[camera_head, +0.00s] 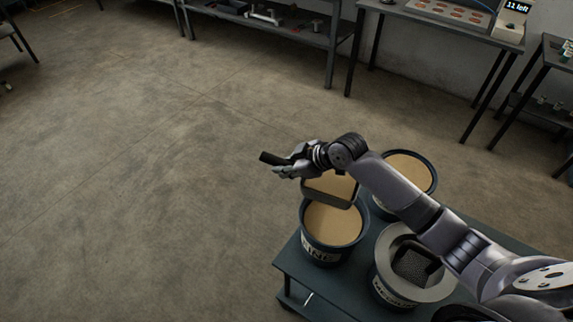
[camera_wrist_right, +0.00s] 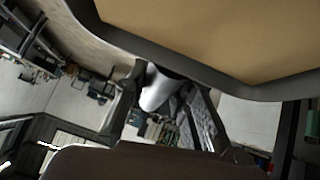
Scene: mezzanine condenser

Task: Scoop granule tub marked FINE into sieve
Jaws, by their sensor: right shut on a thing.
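My right gripper (camera_head: 290,166) is shut on the dark handle (camera_head: 270,158) of a scoop. The scoop's pan (camera_head: 343,198) holds tan granules and is above the back part of the FINE tub (camera_head: 318,252); whether it touches the granules there cannot be told. The FINE tub is filled with tan granules. The sieve (camera_head: 441,291), a grey ring with dark mesh, sits on a tub whose label seems to begin with ME (camera_head: 388,296). In the right wrist view, a broad tan granule surface (camera_wrist_right: 215,35) with a dark rim fills the top. My left gripper is not in view.
Another tub of tan granules (camera_head: 411,170) stands at the back, partly behind my right arm. The tubs stand on a dark table (camera_head: 292,265). Benches (camera_head: 300,36) line the far wall, with a display unit (camera_head: 510,22) reading "11 left".

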